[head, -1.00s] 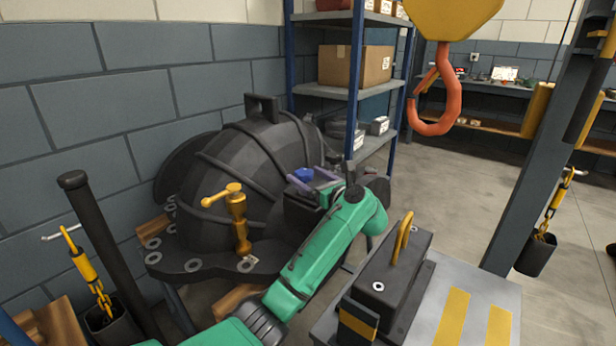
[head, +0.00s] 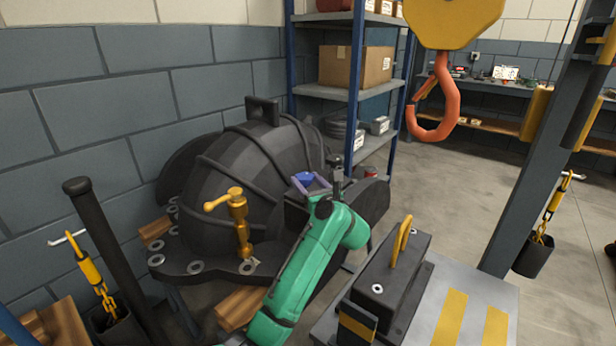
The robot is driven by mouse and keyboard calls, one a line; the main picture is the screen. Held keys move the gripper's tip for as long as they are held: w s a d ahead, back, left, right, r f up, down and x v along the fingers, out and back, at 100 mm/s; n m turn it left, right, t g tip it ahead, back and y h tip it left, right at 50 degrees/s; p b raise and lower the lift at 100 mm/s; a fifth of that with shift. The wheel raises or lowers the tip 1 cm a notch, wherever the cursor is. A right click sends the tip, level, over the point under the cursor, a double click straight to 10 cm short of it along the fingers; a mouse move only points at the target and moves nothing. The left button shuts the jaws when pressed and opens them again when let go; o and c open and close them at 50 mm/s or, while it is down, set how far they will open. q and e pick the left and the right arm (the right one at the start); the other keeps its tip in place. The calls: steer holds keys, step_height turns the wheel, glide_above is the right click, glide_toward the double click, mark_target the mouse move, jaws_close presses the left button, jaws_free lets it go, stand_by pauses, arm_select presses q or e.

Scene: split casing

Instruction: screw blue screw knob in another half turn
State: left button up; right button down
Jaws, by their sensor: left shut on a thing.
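The blue screw knob (head: 304,178) is at the right side of the black domed casing (head: 240,175), and only its top shows. My left gripper (head: 307,184) has its purple-grey fingers around the knob and is shut on it. My green left arm reaches up to it from the bottom of the head view and hides the knob's lower part and the casing behind. My right gripper is not in the head view.
A brass valve with a handle (head: 238,215) stands on the casing's flange. An orange crane hook (head: 436,105) hangs at the upper right. A black block with a yellow handle (head: 390,285) sits on a striped grey platform (head: 470,305). Shelves (head: 355,90) stand behind.

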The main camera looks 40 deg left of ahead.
arm_select(q)
steer(key=m+t+h+p, duration=0.3)
steer(key=p, duration=0.2)
steer(key=m+t+h+p, duration=0.3)
steer(key=h+p, duration=0.1)
steer(key=p, duration=0.2)
steer(key=s+a+m+t+h+p, duration=0.1)
steer(key=m+t+h+p, duration=0.1)
steer(key=p, duration=0.3)
steer(key=shift+a+r+m+t+h, duration=0.1)
steer(key=shift+r+m+t+h, duration=0.25)
steer(key=shift+m+h, duration=0.4)
steer(key=shift+f+m+t+h+p, duration=0.15)
steer(key=shift+m+t+h+p, duration=0.2)
steer(key=shift+h+p, duration=0.3)
steer(key=h, duration=0.1)
steer(key=m+h, duration=0.1)
steer(key=h, duration=0.1)
steer(key=shift+a+f+m, duration=0.15)
steer(key=shift+f+m, duration=0.1)
steer(key=shift+m, duration=0.05)
steer(key=m+h, duration=0.1)
steer(key=h, duration=0.1)
steer(key=shift+a+f+m+h+b, duration=0.1)
steer(key=shift+f+m+h+b, duration=0.05)
steer(key=shift+m+h+b, duration=0.25)
steer(key=shift+m+h, duration=0.6)
steer(key=shift+h, duration=0.3)
steer(key=shift+b, duration=0.3)
